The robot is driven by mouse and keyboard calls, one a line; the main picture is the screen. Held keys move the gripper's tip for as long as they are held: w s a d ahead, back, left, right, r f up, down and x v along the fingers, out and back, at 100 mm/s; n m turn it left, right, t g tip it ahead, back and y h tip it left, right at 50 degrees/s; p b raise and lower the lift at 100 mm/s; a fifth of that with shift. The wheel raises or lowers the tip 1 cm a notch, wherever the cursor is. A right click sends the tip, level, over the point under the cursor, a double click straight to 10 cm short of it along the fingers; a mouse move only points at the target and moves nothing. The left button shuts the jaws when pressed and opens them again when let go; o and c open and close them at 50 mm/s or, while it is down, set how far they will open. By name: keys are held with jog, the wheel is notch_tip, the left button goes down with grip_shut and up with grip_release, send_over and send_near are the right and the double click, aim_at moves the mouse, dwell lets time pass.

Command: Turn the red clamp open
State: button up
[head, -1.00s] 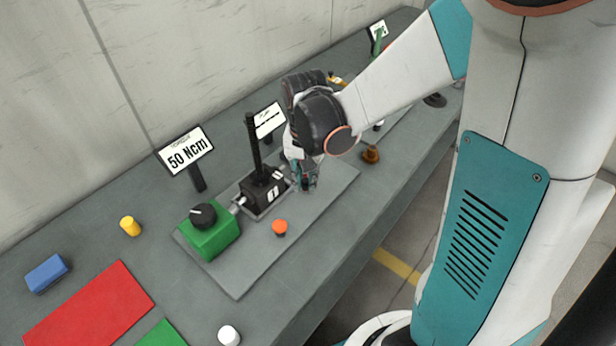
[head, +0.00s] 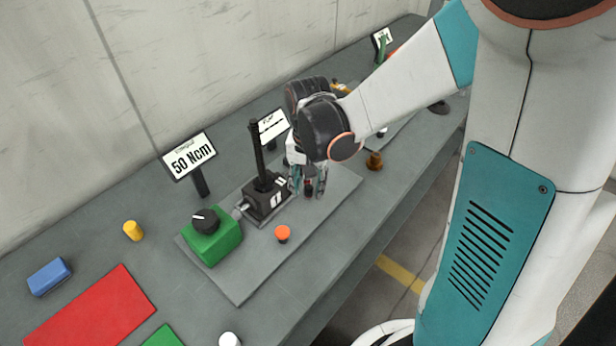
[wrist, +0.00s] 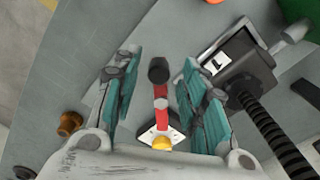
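The red clamp (wrist: 161,115) shows in the wrist view as a red bar with a black end, a pale base and a yellow knob (wrist: 162,143) at its lower end. My gripper (wrist: 160,95) is open, with one teal finger on each side of the red bar. Gaps show between the bar and both fingers, so no grip is visible. In the head view my gripper (head: 309,188) points down at the plate, right of the black screw jack (head: 266,197). The clamp is mostly hidden there by the fingers and wrist.
The jack's black threaded rod (wrist: 268,125) stands close to the right finger. A green box with a black knob (head: 212,238) and an orange button (head: 283,233) are on the grey plate (head: 240,285). A brown knob (head: 375,161) is to the right.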

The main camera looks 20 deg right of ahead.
notch_tip(320, 180, up, 12)
dwell(0.6)
jog(key=shift+s, duration=0.2)
jog(key=s+d+n+t+b, duration=0.1)
jog(key=s+n+t+b, duration=0.1)
jog(key=s+n+t, duration=0.4)
jog(key=shift+s+d+r+t+b, duration=0.35)
jog(key=shift+s+t, duration=0.25)
jog(key=shift+s, duration=2.2)
